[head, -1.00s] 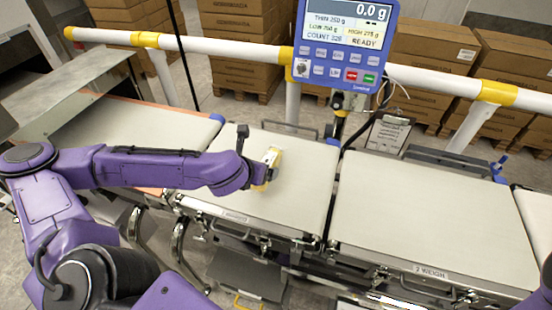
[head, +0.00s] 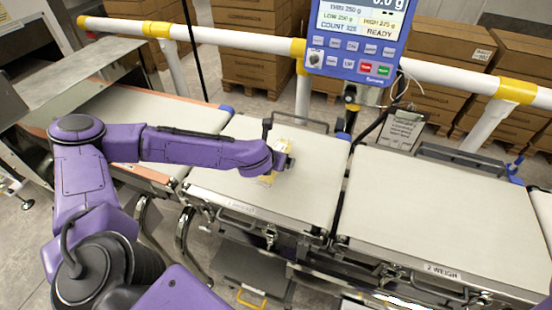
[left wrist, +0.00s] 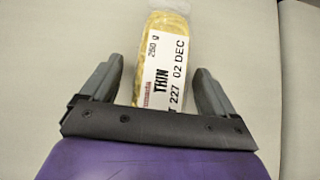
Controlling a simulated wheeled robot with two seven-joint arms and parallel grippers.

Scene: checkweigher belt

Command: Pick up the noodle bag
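The noodle bag (left wrist: 168,60) lies on the middle belt section (head: 315,172), yellowish with a white label reading "THIN" and "250 g". In the head view the noodle bag (head: 268,178) is mostly hidden behind my left wrist. My left gripper (left wrist: 158,85) is open, with its two grey fingers on either side of the bag's near end and a gap to each side. In the head view my left gripper (head: 286,163) is over the middle belt section. Whether the fingers touch the belt cannot be told. My right gripper is not in view.
The weigh section (head: 440,215) marked "2 WEIGH" is to the right and bare. The infeed belt (head: 150,115) is at left, empty. A blue display box (head: 355,40) hangs on a white rail (head: 240,38) behind the belts. A clipboard (head: 402,130) hangs behind.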

